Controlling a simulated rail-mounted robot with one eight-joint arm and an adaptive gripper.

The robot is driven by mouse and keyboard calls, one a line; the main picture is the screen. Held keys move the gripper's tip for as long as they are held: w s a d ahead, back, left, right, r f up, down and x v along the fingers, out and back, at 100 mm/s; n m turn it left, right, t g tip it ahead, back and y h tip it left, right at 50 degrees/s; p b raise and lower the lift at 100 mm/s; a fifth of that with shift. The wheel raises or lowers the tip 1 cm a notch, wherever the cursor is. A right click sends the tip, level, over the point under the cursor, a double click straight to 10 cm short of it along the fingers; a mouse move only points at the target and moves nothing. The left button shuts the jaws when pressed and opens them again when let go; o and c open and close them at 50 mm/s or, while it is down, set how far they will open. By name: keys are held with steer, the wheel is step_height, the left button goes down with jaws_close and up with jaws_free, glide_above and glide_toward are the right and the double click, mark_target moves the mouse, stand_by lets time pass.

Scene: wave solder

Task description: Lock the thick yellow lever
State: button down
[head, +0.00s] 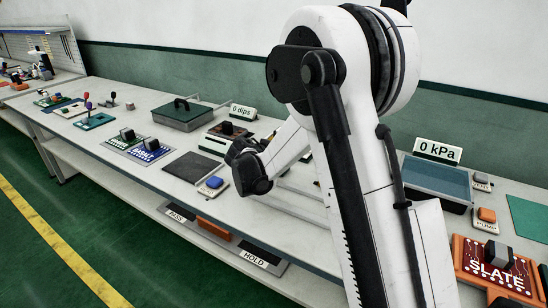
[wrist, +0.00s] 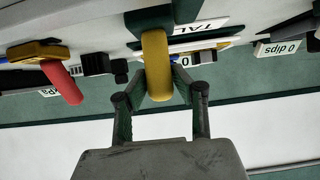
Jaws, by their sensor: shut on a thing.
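In the wrist view, which is upside down, a thick yellow lever (wrist: 156,50) with a rounded end stands out from a dark green mount (wrist: 185,14). My gripper (wrist: 158,82) has one finger on each side of the lever near its rounded end and is shut on it. A thinner red lever (wrist: 62,82) sticks out from a yellow base (wrist: 38,52) to the left, apart from my gripper. In the head view my arm covers this area; I cannot make out the yellow lever or my fingers there.
A label reading "TAL" (wrist: 198,29) is beside the lever's mount. A "0 dips" sign (wrist: 277,47) stands to the right. In the head view the bench holds a green-lidded box (head: 183,114), a "0 kPa" display (head: 437,150) and a red SLATE board (head: 490,270).

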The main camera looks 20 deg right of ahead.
steer(key=c, duration=1.4)
jaws_free()
steer(key=shift+c, duration=0.2)
steer(key=v, duration=1.2)
steer(key=shift+c, duration=0.5)
